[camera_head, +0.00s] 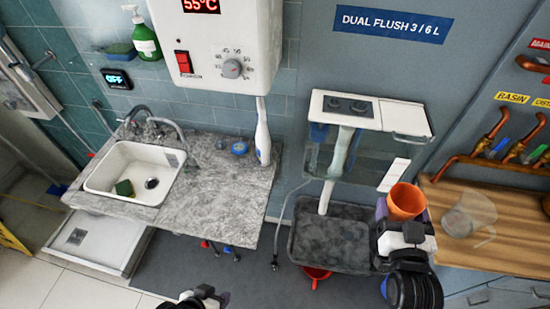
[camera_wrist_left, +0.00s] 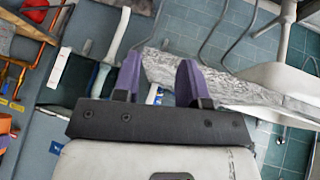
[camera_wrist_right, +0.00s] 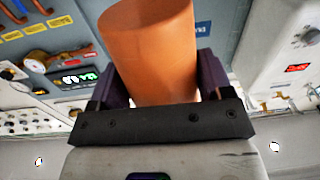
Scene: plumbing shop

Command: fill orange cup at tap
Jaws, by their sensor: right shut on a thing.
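The orange cup (camera_head: 406,201) is held upright or nearly so by my right gripper (camera_head: 405,222), at the right of the head view. In the right wrist view the cup (camera_wrist_right: 150,50) sits between the purple fingers (camera_wrist_right: 155,85), shut on its sides. The tap (camera_head: 172,132) has a curved grey spout above the white sink (camera_head: 120,191) at the left, far from the cup. My left gripper (camera_wrist_left: 158,80) is open and empty in the left wrist view. Only part of it shows at the bottom edge of the head view (camera_head: 195,299).
A green sponge (camera_head: 125,188) lies in the sink. The grey counter (camera_head: 222,190) right of it is mostly clear. A flush-tank display (camera_head: 350,150) and a dark tray (camera_head: 335,236) stand between sink and cup. A clear cup (camera_head: 468,214) is on the wooden bench (camera_head: 455,250).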

